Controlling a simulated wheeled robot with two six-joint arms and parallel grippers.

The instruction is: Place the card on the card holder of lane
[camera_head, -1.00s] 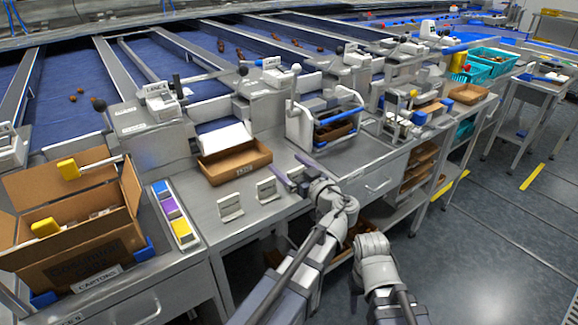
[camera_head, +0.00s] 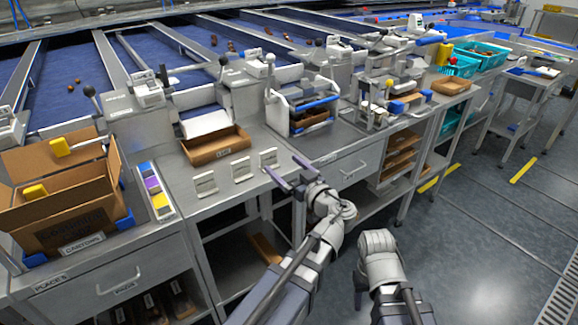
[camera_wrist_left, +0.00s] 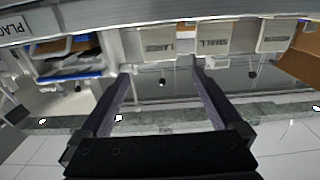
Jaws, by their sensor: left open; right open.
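Three small pale stands with cards line the bench's front: a left one (camera_head: 204,184), a middle one (camera_head: 242,169) and a right one (camera_head: 268,158). In the left wrist view three labelled cards show upside down: one that seems to read LANE (camera_wrist_left: 158,45), a middle one (camera_wrist_left: 215,38) and another (camera_wrist_left: 275,36). My left gripper (camera_head: 281,163) is open and empty, its fingers reaching to the bench edge near the right stand. In the wrist view its fingers (camera_wrist_left: 160,68) stop short of the cards. My right arm hangs before the bench; its jaws are mostly hidden.
A brown tray (camera_head: 216,146) lies behind the stands. A carton (camera_head: 62,212) and a strip of blue, purple and yellow blocks (camera_head: 157,190) are at left. A metal rack with a blue bar (camera_head: 303,104) stands behind right.

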